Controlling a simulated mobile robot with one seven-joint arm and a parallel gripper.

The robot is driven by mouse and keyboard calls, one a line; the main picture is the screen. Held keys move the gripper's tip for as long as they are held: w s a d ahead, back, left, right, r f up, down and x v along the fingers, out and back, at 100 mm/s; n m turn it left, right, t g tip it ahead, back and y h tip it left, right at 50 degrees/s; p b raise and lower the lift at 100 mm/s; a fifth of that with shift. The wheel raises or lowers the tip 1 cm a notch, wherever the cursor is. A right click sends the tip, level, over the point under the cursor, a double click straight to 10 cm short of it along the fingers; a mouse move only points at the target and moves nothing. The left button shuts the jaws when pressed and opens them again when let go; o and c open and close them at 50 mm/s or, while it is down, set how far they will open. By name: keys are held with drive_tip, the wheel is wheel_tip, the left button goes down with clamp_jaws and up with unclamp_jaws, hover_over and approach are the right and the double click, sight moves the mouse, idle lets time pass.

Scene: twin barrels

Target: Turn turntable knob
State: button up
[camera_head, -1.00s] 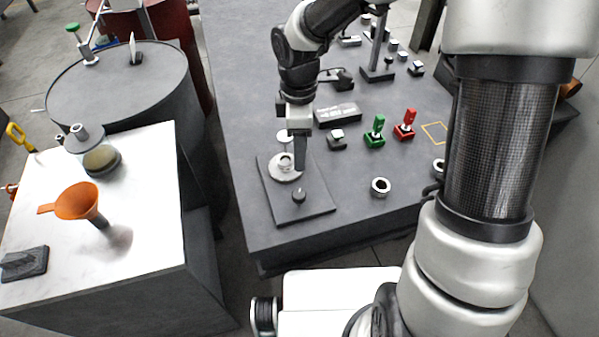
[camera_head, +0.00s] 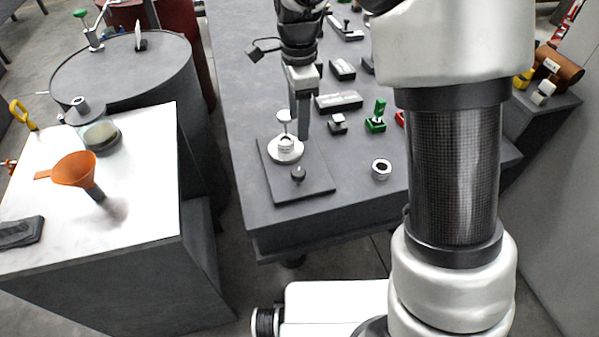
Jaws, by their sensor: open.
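The turntable is a dark square plate (camera_head: 312,184) near the front left corner of the long grey table. It carries a pale round disc (camera_head: 276,154) with a small raised light piece in its middle. A small black knob (camera_head: 298,174) stands on the plate in front of the disc. My gripper (camera_head: 299,122) points down just behind and right of the disc's middle, with dark fingers. It is open and holds nothing visible. One finger partly covers the other, and I cannot tell whether a finger touches the disc. A small pale round top (camera_head: 284,116) shows left of the fingers.
A metal ring (camera_head: 381,169) lies right of the plate. A small block (camera_head: 337,124), a green-handled piece (camera_head: 377,118) and a black box (camera_head: 338,102) stand behind it. A white-topped side table (camera_head: 140,215) holds an orange funnel (camera_head: 75,170).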

sight(299, 171)
wheel_tip(299, 171, down, 17)
drive_tip(key=shift+f+b, duration=0.15)
drive_tip(key=shift+b, duration=1.1)
drive_tip(key=c, duration=1)
